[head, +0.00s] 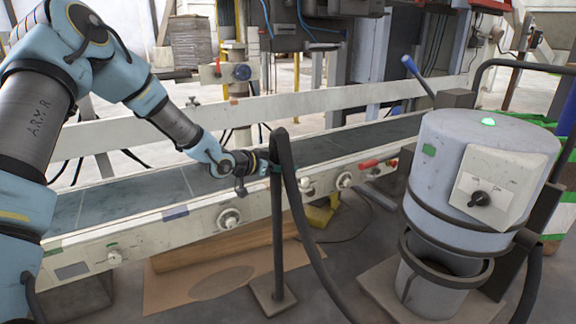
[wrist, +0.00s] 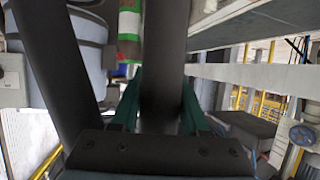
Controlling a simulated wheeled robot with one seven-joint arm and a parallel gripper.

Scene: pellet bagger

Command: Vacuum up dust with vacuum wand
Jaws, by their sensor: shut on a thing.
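The vacuum wand (head: 278,225) is a dark upright tube in front of the conveyor. A black hose arches from its top down to the floor. A flat square plate (head: 272,298) is at its foot; I cannot tell whether it belongs to the wand or a stand. My gripper (head: 268,165) is at the upper wand; in the wrist view its green fingers (wrist: 160,112) are shut on the dark tube (wrist: 163,60). The grey vacuum drum (head: 470,160) stands at right, its green light lit. A darker oval patch (head: 222,282), perhaps the dust, lies on a brown floor sheet (head: 165,285).
The conveyor (head: 160,200) runs across behind the wand, with knobs on its near side. A yellow object (head: 320,213) lies on the floor beneath it. The vacuum's dark frame and the hose (head: 310,235) crowd the right. The floor in front of the sheet is partly open.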

